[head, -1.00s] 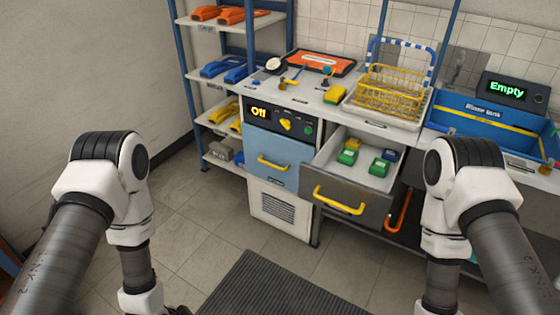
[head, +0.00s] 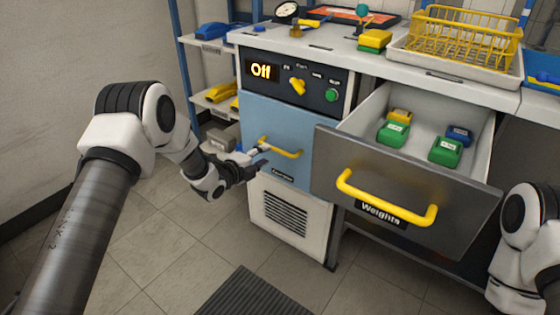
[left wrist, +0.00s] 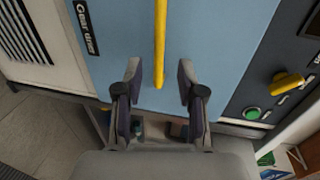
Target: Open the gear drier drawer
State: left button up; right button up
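The gear drier drawer (head: 272,120) is the blue front under the "Off" panel; it looks shut. Its yellow handle (head: 288,152) runs across it, and its label shows in the left wrist view, where the drawer front (left wrist: 215,40) fills the upper part. My left gripper (head: 259,155) is at the left end of the handle. In the left wrist view its two fingers are apart, with the end of the handle (left wrist: 161,40) between them and a gap on each side. Contact is not visible. My right gripper is out of view.
The Weights drawer (head: 335,158) stands pulled out just to the right, holding green, yellow and blue weights. The control panel (head: 315,86) with a yellow knob and green button is above. A vented white panel (head: 286,213) is below. Shelves (head: 200,48) stand at the left.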

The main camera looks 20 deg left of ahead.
aim_at(276, 149)
pick_arm(q)
jog(key=b+x, duration=0.2)
jog(key=x, duration=0.5)
jog(key=shift+f, duration=0.1)
grip_shut()
